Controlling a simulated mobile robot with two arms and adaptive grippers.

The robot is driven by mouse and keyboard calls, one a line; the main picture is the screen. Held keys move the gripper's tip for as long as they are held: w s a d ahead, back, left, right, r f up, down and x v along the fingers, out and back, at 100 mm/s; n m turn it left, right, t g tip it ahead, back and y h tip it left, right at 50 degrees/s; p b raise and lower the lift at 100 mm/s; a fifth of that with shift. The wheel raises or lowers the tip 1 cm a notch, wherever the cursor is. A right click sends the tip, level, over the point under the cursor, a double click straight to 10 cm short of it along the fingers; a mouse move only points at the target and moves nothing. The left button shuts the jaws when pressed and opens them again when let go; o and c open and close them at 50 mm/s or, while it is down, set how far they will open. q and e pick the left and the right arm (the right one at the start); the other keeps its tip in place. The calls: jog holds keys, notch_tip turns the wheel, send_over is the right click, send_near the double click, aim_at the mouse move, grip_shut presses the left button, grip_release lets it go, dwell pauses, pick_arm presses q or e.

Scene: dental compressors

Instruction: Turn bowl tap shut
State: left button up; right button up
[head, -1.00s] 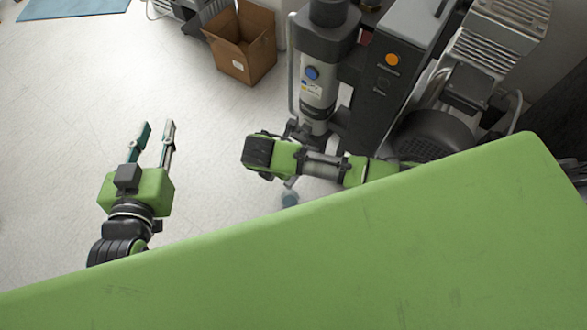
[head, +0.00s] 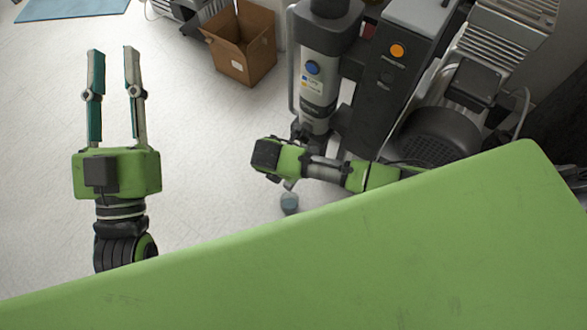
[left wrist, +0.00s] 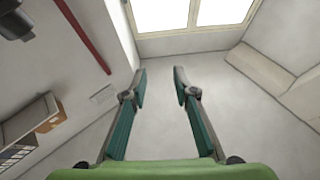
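A grey cylindrical unit (head: 318,85) with a blue round badge stands upright beside a dark cabinet in the head view. Dark fittings show at its lower end, but I cannot make out the bowl tap among them. My right gripper (head: 278,157) is just below this lower end. Its fingers are mostly hidden, so I cannot tell whether it touches anything. My left gripper (head: 113,50) is open and empty over the bare floor, far left of the unit. In the left wrist view its two fingers (left wrist: 160,72) are apart with nothing between them.
A dark cabinet (head: 392,85) with an orange button and a ribbed compressor (head: 435,135) stand to the right. An open cardboard box (head: 240,45) stands behind. The left floor is clear.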

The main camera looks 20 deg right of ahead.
grip_shut()
dwell(0.3)
